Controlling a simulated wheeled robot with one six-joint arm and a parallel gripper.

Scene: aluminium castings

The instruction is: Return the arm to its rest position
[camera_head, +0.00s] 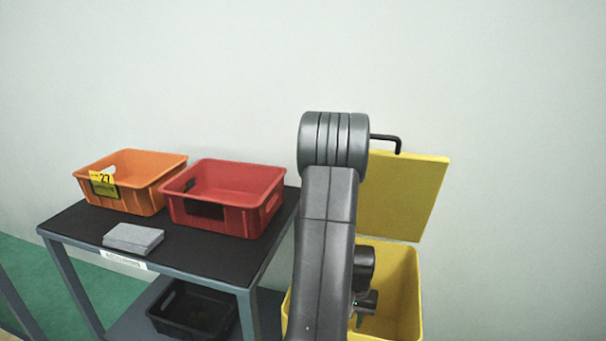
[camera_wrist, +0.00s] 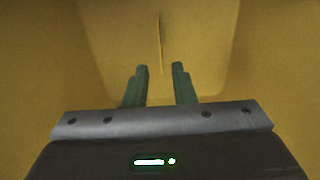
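My arm rises in the middle of the head view and bends down into a yellow bin (camera_head: 405,290) with its lid (camera_head: 402,195) raised. My gripper (camera_head: 366,312) is inside the bin opening, partly hidden by my own arm in the head view. In the wrist view my gripper (camera_wrist: 160,70) has its two green fingers apart, with nothing seen clamped between them. A thin upright sliver (camera_wrist: 159,42) shows beyond the fingertips against the yellow bin inside; I cannot tell what it is.
A dark-topped cart (camera_head: 190,252) stands at the left. It bears an orange crate (camera_head: 140,197) with a yellow label, a red crate (camera_head: 232,222) and a grey flat stack (camera_head: 133,237). A black crate (camera_head: 190,322) sits on the lower shelf. A wall is behind.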

